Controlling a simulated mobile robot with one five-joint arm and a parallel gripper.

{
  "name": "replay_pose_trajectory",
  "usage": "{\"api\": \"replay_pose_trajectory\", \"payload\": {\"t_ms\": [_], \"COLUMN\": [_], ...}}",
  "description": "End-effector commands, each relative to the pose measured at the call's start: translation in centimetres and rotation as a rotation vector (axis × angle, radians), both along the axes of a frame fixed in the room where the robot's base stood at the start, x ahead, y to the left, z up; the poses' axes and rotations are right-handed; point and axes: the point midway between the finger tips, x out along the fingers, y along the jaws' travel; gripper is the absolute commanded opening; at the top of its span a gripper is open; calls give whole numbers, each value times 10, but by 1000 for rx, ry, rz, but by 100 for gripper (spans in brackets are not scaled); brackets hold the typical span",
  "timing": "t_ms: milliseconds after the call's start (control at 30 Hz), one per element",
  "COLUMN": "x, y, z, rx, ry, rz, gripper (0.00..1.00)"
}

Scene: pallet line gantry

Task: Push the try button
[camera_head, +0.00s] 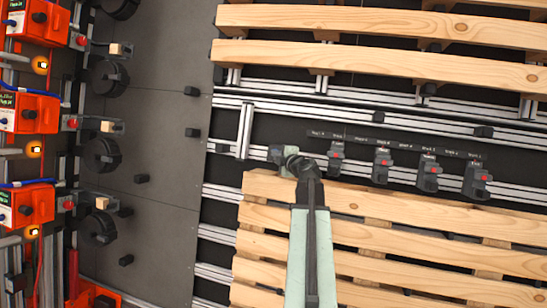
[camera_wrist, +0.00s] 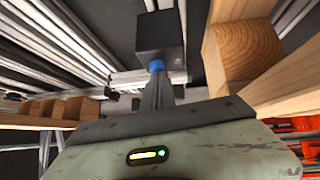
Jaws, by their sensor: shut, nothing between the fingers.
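A dark box (camera_wrist: 161,35) with a small blue button-like part (camera_wrist: 157,66) on its near face is straight ahead in the wrist view. I cannot read any label that marks it as the try button. My gripper (camera_wrist: 158,78) is shut and empty, its tip right in front of the blue part and covering some of it. I cannot tell whether they touch. In the head view my gripper (camera_head: 289,157) is above the edge of the lower pallet (camera_head: 400,236), at the left end of the row of boxes, next to a small grey box (camera_head: 276,154).
Several dark boxes with red buttons (camera_head: 428,173) line the rail right of my gripper, under a dark label strip (camera_head: 395,145). An upper pallet (camera_head: 380,57) lies behind. Orange units (camera_head: 27,112) stand at the left. A wooden block end (camera_wrist: 242,52) is close on the right in the wrist view.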

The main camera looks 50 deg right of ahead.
Motion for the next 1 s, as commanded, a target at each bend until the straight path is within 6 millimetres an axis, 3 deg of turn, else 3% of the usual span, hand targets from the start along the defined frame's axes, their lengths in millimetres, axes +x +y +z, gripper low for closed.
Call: {"api": "replay_pose_trajectory", "payload": {"t_ms": [167,367,667,867,1000], "x": [1,10,9,5,-1], "y": [-1,-17,-17,-5,19], "z": [-1,-10,-8,-1,10], "rx": [0,-1,-3,-4,-4], "ry": [0,0,1,0,-3], "rz": [1,0,-3,-1,6], "gripper": [0,0,0,0,0]}}
